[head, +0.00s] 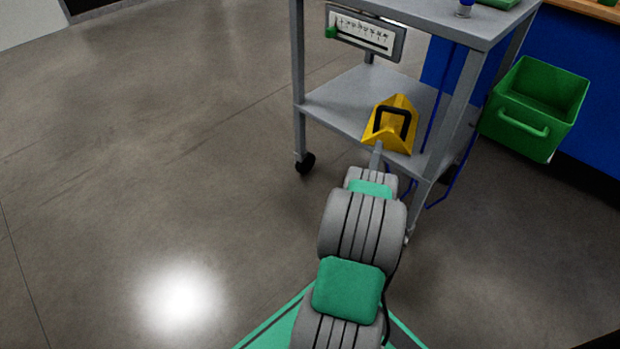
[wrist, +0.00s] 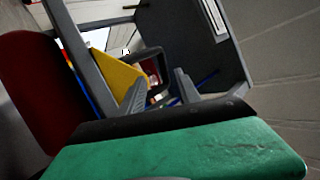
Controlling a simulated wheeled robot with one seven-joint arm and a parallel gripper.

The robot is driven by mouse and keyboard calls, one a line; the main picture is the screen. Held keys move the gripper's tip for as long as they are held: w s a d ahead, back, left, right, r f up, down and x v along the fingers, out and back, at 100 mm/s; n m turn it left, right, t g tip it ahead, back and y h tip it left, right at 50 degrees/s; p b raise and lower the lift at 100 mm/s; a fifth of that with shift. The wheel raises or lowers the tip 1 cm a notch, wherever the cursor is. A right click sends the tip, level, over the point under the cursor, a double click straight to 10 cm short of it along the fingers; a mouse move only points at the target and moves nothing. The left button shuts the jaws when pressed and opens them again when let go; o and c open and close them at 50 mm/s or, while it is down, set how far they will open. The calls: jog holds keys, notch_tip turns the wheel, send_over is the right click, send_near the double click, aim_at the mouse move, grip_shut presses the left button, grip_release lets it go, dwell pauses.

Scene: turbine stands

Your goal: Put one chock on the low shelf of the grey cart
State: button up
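A yellow chock (head: 402,103) with a black handle is at the front edge of the low shelf (head: 345,97) of the grey cart (head: 447,18). Its handle faces my arm. I cannot tell whether its base rests fully on the shelf. My gripper (head: 379,146) reaches in from the front, right at the chock. In the wrist view the two fingers of my gripper (wrist: 160,80) stand apart, with the handle of the yellow chock (wrist: 116,72) just beyond and partly between the tips. The chock's underside is hidden.
A gauge board (head: 365,33) hangs under the cart's top at the left. A green bin (head: 535,105) is right of the cart, before a blue cabinet (head: 580,55). Blue cables hang by the cart's right legs. The floor at the left is clear.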

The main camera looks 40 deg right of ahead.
jog(key=w+a+r+n+t+y, duration=0.1)
jog(key=w+r+n+y, duration=0.25)
jog(key=w, duration=0.65)
jog(key=w+a+r+n+t+y, duration=0.15)
jog(key=w+n+y, duration=0.3)
jog(key=w, duration=0.45)
jog(key=w+a+r+n+g+y, duration=0.2)
jog(key=w+a+n+y, duration=0.25)
jog(key=a, duration=0.65)
jog(key=w+a+r+n+g+y, duration=0.25)
jog(key=a+n+y, duration=0.25)
jog(key=a, duration=0.5)
jog(key=s+a+n+g+y, duration=0.35)
jog(key=s+a+n, duration=0.4)
jog(key=a, duration=0.75)
jog(key=s+a+n+g, duration=0.2)
jog(key=s+a, duration=0.3)
jog(key=s, duration=0.6)
jog(key=s+a+f+n+g+y, duration=0.1)
jog(key=s+a, duration=0.4)
jog(key=s, duration=0.6)
jog(key=shift+a+f+n+g+y, duration=0.25)
jog(key=shift+a+n+g+y, duration=0.1)
jog(key=shift+n+g, duration=0.75)
